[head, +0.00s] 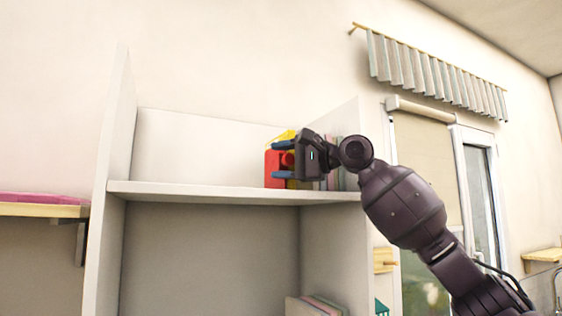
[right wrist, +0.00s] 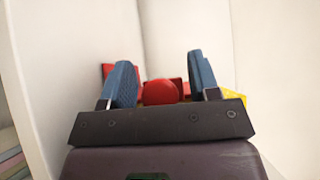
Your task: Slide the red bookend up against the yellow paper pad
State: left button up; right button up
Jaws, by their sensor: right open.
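The red bookend (head: 271,168) stands on the upper shelf of the white unit, partly hidden by my right gripper (head: 280,160). The yellow paper pad (head: 284,137) shows just above and beside it, mostly hidden behind the gripper. In the right wrist view, a rounded red part of the bookend (right wrist: 160,93) sits between the two blue fingers, with gaps to both. The right gripper (right wrist: 161,68) is open there. A bit of the yellow pad (right wrist: 235,95) shows beyond the right finger. I cannot tell whether bookend and pad touch. My left gripper is in neither view.
Upright books (head: 335,178) stand right of the gripper, by the unit's right side wall. The shelf board (head: 200,190) is bare to the left of the bookend. More books (head: 317,306) lean on a lower level. A tall side panel (head: 116,120) bounds the left.

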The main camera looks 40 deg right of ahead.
jog(key=shift+s+d+f+b, duration=0.1)
jog(key=shift+s+d+b, duration=0.25)
jog(key=shift+s, duration=0.1)
jog(key=b+v, duration=0.2)
jog(key=v, duration=0.7)
jog(key=shift+s+d+b, duration=0.2)
jog(key=shift+s+b, duration=0.15)
jog(key=shift+b, duration=0.05)
